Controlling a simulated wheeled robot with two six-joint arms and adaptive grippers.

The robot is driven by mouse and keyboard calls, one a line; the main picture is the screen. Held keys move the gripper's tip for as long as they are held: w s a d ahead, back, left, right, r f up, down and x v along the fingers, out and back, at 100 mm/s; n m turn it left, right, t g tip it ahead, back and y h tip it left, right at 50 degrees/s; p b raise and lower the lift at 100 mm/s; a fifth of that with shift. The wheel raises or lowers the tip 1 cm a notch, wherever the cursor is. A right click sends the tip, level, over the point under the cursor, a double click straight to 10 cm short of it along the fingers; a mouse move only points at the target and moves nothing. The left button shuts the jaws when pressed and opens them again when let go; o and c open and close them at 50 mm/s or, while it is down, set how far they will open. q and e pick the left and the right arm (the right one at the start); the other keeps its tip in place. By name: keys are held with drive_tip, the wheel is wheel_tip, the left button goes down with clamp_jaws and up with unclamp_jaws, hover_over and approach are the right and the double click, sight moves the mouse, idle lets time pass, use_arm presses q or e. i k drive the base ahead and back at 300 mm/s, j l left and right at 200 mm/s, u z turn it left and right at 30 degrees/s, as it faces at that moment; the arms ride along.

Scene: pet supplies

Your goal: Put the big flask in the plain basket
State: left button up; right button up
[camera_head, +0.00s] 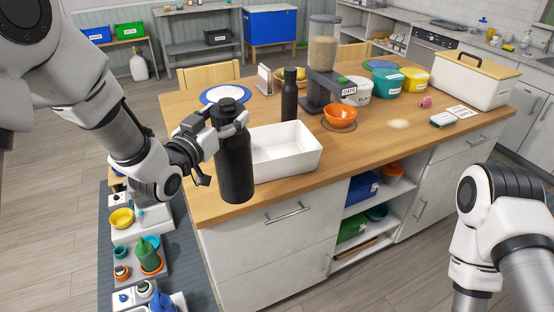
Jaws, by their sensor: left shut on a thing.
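A big black flask (235,165) hangs upright in my left gripper (222,124), which is shut on it near its top. The flask is in front of the left end of a plain white basket (290,165) and hides part of it. The basket stands on the wooden table near its front edge and looks empty. From this view I cannot tell how high the flask is above the table or whether it touches the basket. A smaller black flask (289,95) stands behind the basket. My right arm shows at the lower right; its gripper is out of view.
A blue-rimmed plate (225,95) lies behind the held flask. A food dispenser (322,60), an orange bowl (340,117) and labelled tubs (386,83) stand behind and right of the basket. The front right tabletop (365,150) is clear.

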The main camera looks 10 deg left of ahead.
sight(260, 158)
drive_tip(key=i, duration=0.95)
